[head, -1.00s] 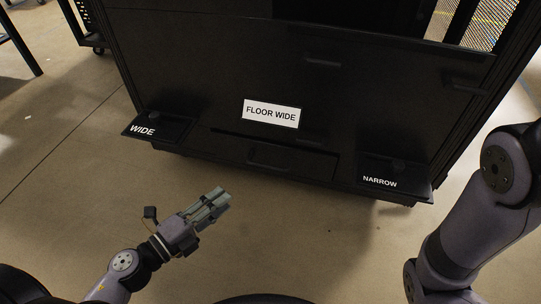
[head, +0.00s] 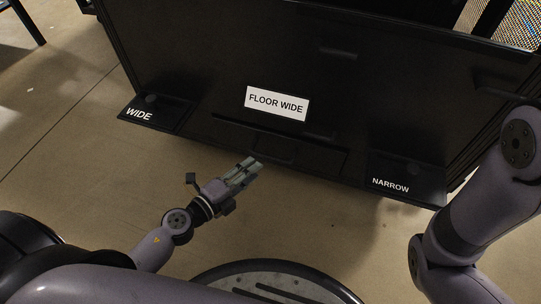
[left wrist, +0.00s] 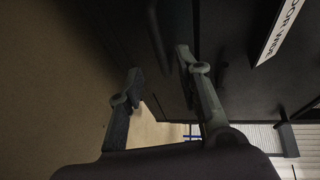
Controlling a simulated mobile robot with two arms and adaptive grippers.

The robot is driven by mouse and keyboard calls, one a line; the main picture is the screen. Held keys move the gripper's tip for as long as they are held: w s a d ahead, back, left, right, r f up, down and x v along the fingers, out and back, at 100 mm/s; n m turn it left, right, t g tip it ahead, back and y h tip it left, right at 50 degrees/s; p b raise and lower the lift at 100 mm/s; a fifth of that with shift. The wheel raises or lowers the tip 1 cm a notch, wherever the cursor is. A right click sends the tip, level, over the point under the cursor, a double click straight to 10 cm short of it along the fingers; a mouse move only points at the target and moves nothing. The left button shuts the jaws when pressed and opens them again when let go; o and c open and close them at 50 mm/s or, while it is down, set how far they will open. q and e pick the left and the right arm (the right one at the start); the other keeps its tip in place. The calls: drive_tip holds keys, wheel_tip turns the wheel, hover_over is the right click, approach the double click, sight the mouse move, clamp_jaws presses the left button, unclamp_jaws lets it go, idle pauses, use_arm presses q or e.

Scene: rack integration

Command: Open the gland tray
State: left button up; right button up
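The gland tray (head: 318,164) appears to be the black drawer-like panel low on the rack front, below the FLOOR WIDE label (head: 277,103). It looks shut, flush with the front, with a dark handle (head: 273,152) at its middle. My left gripper (head: 257,163) is just in front of the handle in the head view; whether it touches is unclear. In the left wrist view its two fingers (left wrist: 158,64) are apart, with a dark curved bar (left wrist: 155,35), probably the handle, just beyond and between the tips. My right arm shows at the right, its gripper out of frame.
Black ledges labelled WIDE (head: 157,112) and NARROW (head: 405,178) jut from the rack's lower corners on either side of the tray. More dark handles (head: 338,52) sit higher on the black front. The floor (head: 90,190) before the rack is clear.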

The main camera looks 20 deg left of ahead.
sight(270, 158)
use_arm(q)
drive_tip(key=x, duration=0.8)
drive_tip(key=shift+w+d+f, duration=0.1)
drive_tip(key=shift+w, duration=0.05)
drive_tip(key=shift+c, duration=0.4)
clamp_jaws()
